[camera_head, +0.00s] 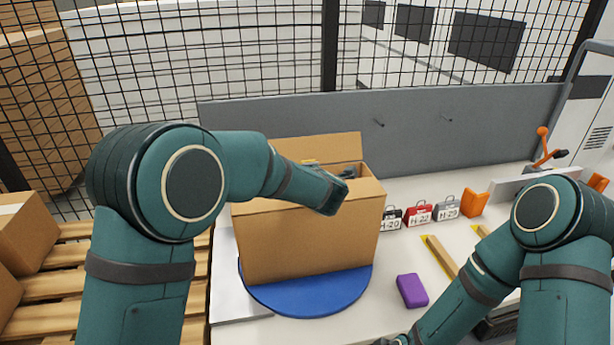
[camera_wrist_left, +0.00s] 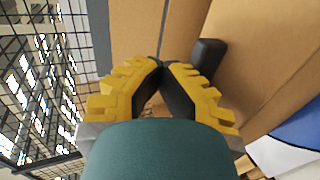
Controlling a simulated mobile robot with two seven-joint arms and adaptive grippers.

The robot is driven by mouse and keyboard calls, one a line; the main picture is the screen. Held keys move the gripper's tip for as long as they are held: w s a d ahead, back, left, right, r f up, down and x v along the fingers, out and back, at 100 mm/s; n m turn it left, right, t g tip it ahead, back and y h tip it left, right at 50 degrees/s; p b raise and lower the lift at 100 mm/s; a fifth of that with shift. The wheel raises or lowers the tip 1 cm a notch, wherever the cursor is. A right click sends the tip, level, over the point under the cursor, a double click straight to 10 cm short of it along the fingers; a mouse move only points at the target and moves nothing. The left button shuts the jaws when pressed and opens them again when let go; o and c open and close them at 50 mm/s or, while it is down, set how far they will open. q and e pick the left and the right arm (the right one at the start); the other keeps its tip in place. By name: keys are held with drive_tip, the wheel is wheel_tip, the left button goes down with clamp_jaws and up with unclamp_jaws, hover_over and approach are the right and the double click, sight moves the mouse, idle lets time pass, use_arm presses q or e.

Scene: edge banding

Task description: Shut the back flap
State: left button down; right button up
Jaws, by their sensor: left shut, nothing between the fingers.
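An open cardboard box (camera_head: 310,245) sits on a blue round turntable (camera_head: 305,297). Its back flap (camera_head: 335,146) stands up at the far side, above the opening. My left arm reaches over the box from the left. In the left wrist view the yellow fingers of this gripper (camera_wrist_left: 161,66) are shut and empty, with brown cardboard (camera_wrist_left: 135,28) close ahead. Contact cannot be told. My right forearm runs off the bottom edge, and its fingers are out of view.
A purple block (camera_head: 412,290) lies right of the turntable. Black, red and grey tagged items (camera_head: 419,212) stand behind it, near an orange item (camera_head: 474,204). A grey panel (camera_head: 430,130) and mesh fence close off the back. Cartons on pallets stand at left.

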use_arm(q)
drive_tip(key=shift+a+f, duration=0.25)
drive_tip(key=shift+f, duration=0.45)
drive_tip(key=shift+w+r+p, duration=0.1)
drive_tip(key=shift+r+p, duration=0.3)
drive_tip(key=shift+r, duration=0.15)
drive_tip(key=shift+w+r, duration=0.2)
drive_tip(key=shift+r, duration=0.05)
